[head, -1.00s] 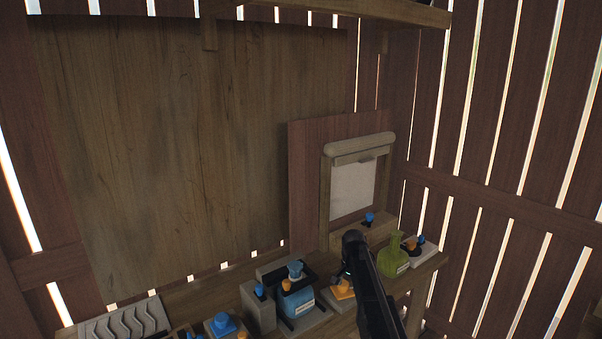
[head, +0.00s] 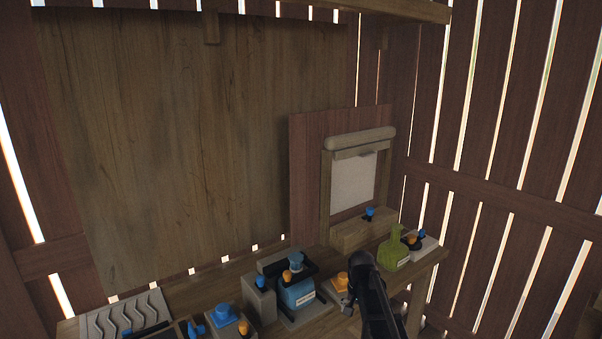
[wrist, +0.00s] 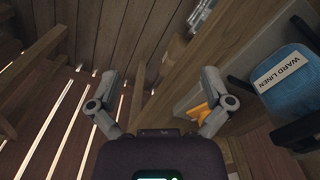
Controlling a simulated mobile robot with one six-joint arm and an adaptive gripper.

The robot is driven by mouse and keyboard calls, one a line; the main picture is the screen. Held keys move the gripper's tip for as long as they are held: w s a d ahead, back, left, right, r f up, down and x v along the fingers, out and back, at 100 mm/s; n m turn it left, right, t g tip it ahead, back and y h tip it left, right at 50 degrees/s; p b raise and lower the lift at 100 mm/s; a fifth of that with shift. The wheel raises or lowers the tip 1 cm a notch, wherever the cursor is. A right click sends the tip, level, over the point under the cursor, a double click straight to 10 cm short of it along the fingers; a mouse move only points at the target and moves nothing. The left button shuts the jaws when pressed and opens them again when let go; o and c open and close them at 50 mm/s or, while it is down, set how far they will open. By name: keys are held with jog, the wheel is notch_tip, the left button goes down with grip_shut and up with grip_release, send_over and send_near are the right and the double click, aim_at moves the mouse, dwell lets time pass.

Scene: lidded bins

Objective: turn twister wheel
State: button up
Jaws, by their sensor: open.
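My gripper (wrist: 160,85) is open and empty in the wrist view, its two grey fingers spread wide apart. An orange star-shaped knob (wrist: 202,112) shows partly behind the right finger; contact cannot be told. In the head view, an orange knob on a pale base (head: 340,283) stands on the bench just left of my dark arm. A blue wheel-like knob on a block (head: 222,315) is farther left. Which of these is the twister wheel cannot be told. My fingers are mostly hidden by the arm in the head view.
A blue bin labelled "WARD LINEN" (wrist: 285,90) stands beside my gripper; it also shows in the head view (head: 297,295). A green bottle-shaped thing (head: 394,250) and a box with a blue knob (head: 355,235) stand behind. A grooved board (head: 125,317) lies at left.

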jog(key=s+f+n+b, duration=0.1)
jog(key=s+f+n, duration=0.1)
jog(key=s, duration=0.7)
jog(key=s+f+n+b, duration=0.1)
jog(key=s+n+b, duration=0.1)
jog(key=s, duration=0.7)
jog(key=shift+f+n, duration=0.4)
jog(key=shift+n, duration=0.1)
